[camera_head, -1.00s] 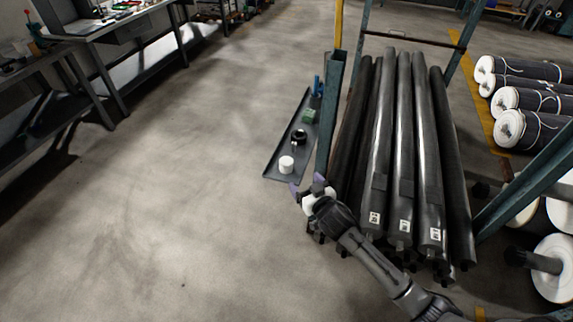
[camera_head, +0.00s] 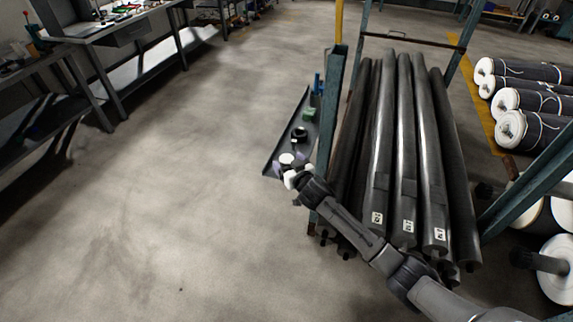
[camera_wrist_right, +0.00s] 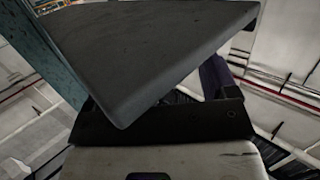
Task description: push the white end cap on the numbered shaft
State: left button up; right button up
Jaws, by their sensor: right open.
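The white end cap (camera_head: 286,158) stands on the near end of the narrow grey tray (camera_head: 277,165), left of the rack post. My right gripper (camera_head: 288,167) is open right at the cap, its fingers by the near side of the cap; I cannot tell whether they touch it. In the right wrist view the tray's dark slab (camera_wrist_right: 150,55) fills the middle, a finger shows beside it, and the cap is hidden. The dark rolls carry white labels (camera_head: 408,226) too small to read. Short shaft ends stick out of their near ends. My left gripper is not in view.
A black ring (camera_head: 299,134), a green block (camera_head: 309,114) and blue items stand farther along the tray. The teal rack post (camera_head: 329,110) rises close to the tray. White-ended rolls (camera_head: 512,128) lie at the right. Open floor lies left of the tray.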

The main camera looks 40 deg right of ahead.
jog(key=shift+x, duration=0.9)
jog(key=shift+c, duration=0.2)
jog(key=c, duration=0.9)
jog(key=shift+c, duration=0.2)
jog(key=shift+r, duration=0.15)
